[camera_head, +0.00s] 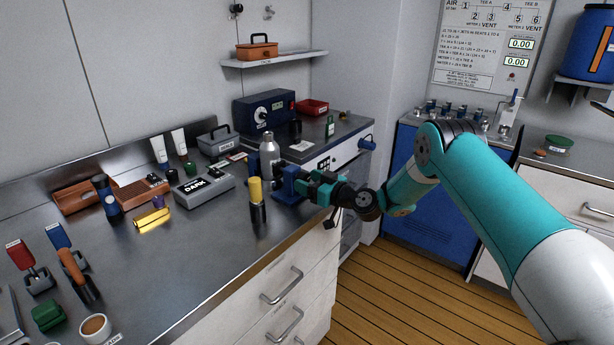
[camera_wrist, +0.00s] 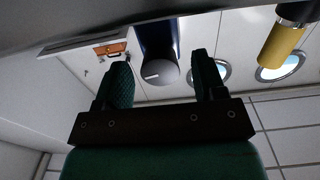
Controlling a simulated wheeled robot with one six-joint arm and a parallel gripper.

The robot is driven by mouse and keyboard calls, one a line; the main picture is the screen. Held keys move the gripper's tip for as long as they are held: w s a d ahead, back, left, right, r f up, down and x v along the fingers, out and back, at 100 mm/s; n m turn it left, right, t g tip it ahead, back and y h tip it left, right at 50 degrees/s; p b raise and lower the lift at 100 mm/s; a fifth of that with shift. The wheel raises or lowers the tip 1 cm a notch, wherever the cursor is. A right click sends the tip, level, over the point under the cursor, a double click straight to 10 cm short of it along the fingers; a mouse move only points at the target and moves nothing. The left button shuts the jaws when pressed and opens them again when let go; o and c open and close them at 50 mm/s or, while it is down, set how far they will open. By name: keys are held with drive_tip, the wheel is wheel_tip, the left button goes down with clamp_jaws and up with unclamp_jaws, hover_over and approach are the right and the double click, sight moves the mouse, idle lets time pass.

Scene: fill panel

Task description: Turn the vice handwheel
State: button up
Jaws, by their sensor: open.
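The blue vice (camera_head: 288,190) stands near the front edge of the steel bench, partly hidden behind my gripper (camera_head: 301,179). I cannot make out its handwheel clearly in the head view. In the wrist view, which looks upside down, my gripper (camera_wrist: 162,66) is open, with its two green fingers apart. A dark blue body with a grey, slotted round face (camera_wrist: 160,72) shows between the fingers. It looks like part of the vice, and I cannot tell whether the fingers touch it.
A yellow-topped black cylinder (camera_head: 256,203) stands left of the vice, and also shows in the wrist view (camera_wrist: 281,45). A grey bottle (camera_head: 268,150) stands behind. A grey box marked DARK (camera_head: 204,188) lies farther left. The floor (camera_head: 375,290) before the drawers is clear.

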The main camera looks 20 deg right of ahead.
drive_tip(key=shift+w+a, duration=0.35)
drive_tip(key=shift+w, duration=0.1)
drive_tip(key=c, duration=0.9)
drive_tip(key=shift+f+m+b, duration=0.3)
drive_tip(key=shift+m+b, duration=0.3)
drive_tip(key=shift+b, duration=0.4)
drive_tip(key=shift+m+b, duration=0.5)
drive_tip(key=shift+b, duration=0.15)
drive_tip(key=shift+r+m+b, duration=0.25)
drive_tip(key=shift+m+b, duration=0.2)
drive_tip(key=shift+m, duration=0.45)
